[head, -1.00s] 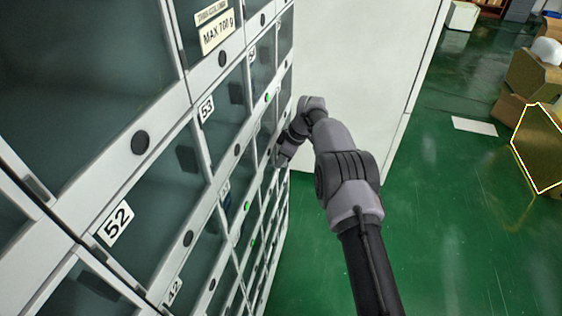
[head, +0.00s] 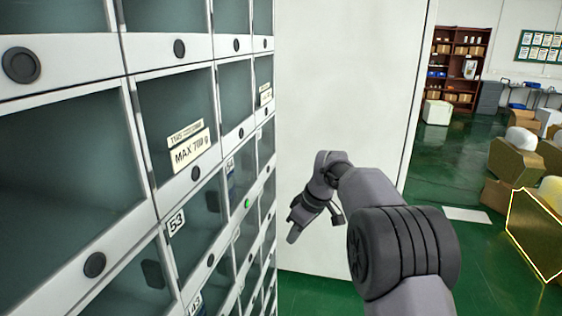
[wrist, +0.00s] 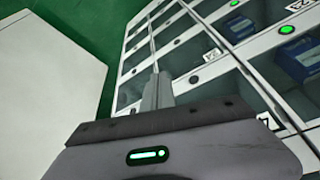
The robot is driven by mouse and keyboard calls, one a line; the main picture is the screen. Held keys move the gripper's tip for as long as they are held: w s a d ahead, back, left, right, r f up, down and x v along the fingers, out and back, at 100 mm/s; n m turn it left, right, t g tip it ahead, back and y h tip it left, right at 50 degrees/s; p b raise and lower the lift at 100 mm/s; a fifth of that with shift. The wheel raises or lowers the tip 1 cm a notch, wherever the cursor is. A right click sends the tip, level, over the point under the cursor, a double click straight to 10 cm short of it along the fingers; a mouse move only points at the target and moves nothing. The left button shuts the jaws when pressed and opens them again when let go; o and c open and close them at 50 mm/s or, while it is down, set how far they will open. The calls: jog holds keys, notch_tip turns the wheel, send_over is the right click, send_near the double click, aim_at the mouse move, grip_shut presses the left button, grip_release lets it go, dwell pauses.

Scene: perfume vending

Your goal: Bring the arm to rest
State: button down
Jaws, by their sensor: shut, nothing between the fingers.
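The locker cabinet (head: 100,95) fills the left of the head view, with glass doors, round black knobs and number labels such as 53. The gripper looks apart from the doors in the head view.
A plain white panel (head: 335,95) stands behind my arm. Green floor (head: 425,185) is open to the right. Cardboard boxes (head: 515,160) and a yellow-outlined box (head: 535,235) stand at the right. A shelf (head: 458,65) is at the back. Blue items (wrist: 298,58) sit behind some doors.

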jog(key=s+d+r+m+t+b, duration=0.1)
jog(key=s+r+m, duration=0.2)
jog(key=s, duration=0.4)
jog(key=s+d+r+m+h+b, duration=0.1)
jog(key=s+d+r+m+b, duration=0.15)
jog(key=s, duration=0.45)
jog(key=s+d+r+m+t+b, duration=0.1)
jog(key=s+r+m, duration=0.2)
jog(key=s, duration=0.4)
jog(key=s+d+f+m+b, duration=0.1)
jog(key=s+f+m, duration=0.2)
jog(key=s, duration=0.6)
jog(key=s+d+f+m+t+b, duration=0.1)
jog(key=s+f+m, duration=0.2)
jog(key=s, duration=0.7)
notch_tip(320, 180, down, 2)
jog(key=shift+t+h, duration=0.3)
jog(key=shift+h, duration=0.1)
jog(key=shift+m, duration=0.25)
